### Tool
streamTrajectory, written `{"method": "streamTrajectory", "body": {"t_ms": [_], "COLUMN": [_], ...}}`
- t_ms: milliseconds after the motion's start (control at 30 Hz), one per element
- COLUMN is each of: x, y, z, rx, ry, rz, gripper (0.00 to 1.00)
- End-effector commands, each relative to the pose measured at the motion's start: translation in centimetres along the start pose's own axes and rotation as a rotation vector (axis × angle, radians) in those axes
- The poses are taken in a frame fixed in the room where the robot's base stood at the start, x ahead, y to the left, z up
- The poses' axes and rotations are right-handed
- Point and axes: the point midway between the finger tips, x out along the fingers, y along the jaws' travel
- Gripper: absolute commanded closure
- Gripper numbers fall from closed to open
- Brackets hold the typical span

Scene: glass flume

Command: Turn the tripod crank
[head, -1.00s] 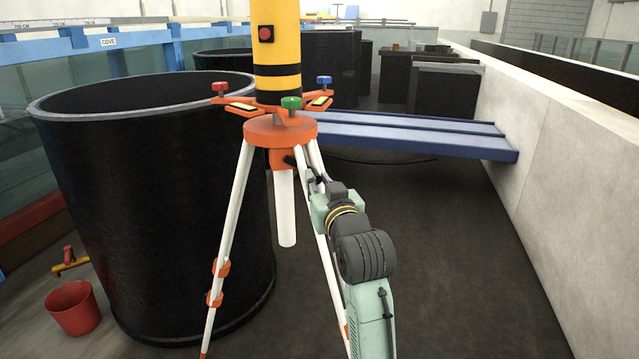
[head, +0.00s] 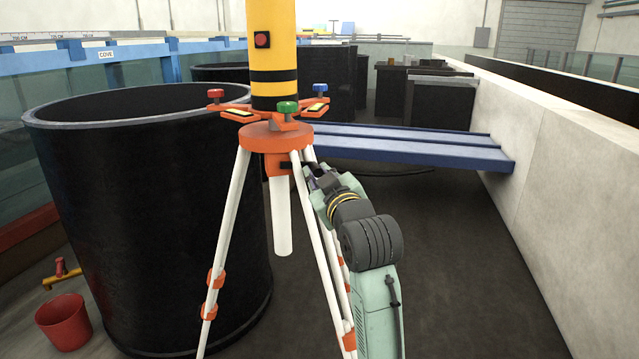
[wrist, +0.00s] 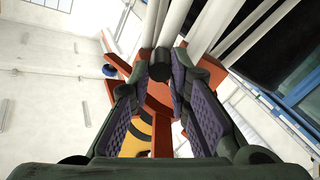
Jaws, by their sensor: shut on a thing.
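The tripod (head: 276,137) has an orange head, white legs and a white centre tube, and carries a yellow column with black bands (head: 273,50). The crank (head: 285,166) is a small dark part on the right side of the orange block under the head. My gripper (head: 312,174) reaches it from the lower right, partly behind a leg. In the wrist view the dark round end of the crank (wrist: 159,72) sits between the fingertips of my gripper (wrist: 163,80), which is shut on it. The crank's far side is hidden.
A large black tank (head: 150,220) stands close behind the tripod on the left. A red bucket (head: 64,322) is on the floor at lower left. A blue beam (head: 420,150) crosses behind, up to a pale wall (head: 560,150). The floor to the right is open.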

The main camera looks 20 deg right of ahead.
Motion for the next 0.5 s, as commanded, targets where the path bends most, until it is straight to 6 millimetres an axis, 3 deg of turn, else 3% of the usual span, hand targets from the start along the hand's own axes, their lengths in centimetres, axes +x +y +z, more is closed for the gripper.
{"method": "streamTrajectory", "body": {"t_ms": [500], "x": [-0.01], "y": [0.11], "z": [-0.29], "rx": [-0.039], "ry": [0.002], "rz": [0.000], "gripper": [1.00]}}
